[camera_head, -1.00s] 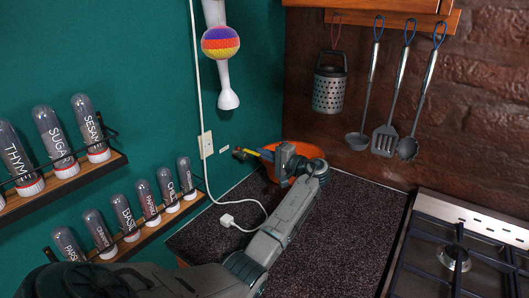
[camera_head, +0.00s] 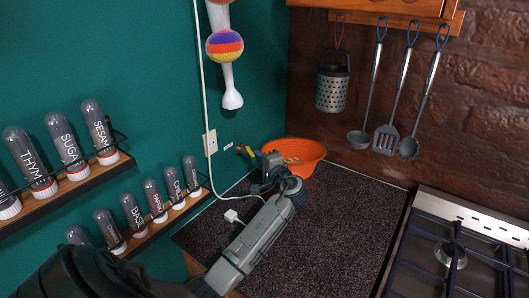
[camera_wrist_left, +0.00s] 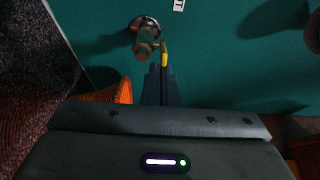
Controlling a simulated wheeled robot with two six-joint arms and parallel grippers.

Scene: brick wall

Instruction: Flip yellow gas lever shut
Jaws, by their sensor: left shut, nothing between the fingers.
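The yellow gas lever (camera_head: 251,150) sits on a small valve (camera_head: 240,151) on the green wall, left of the orange bowl. In the left wrist view the yellow lever (camera_wrist_left: 164,54) stands just beyond my fingertips, beside the round-flanged metal valve (camera_wrist_left: 146,38). My left gripper (camera_head: 268,160) is beside the lever, on its right. In the wrist view its fingers (camera_wrist_left: 161,72) are pressed together and empty. The tips are very near the lever; I cannot tell whether they touch it. My right gripper is not in view.
An orange bowl (camera_head: 304,152) stands on the dark speckled counter (camera_head: 330,215), close behind my gripper. A white plug and cable (camera_head: 231,216) lie on the counter's left. Spice racks (camera_head: 150,235) are on the left wall, and a gas hob (camera_head: 465,250) is at right.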

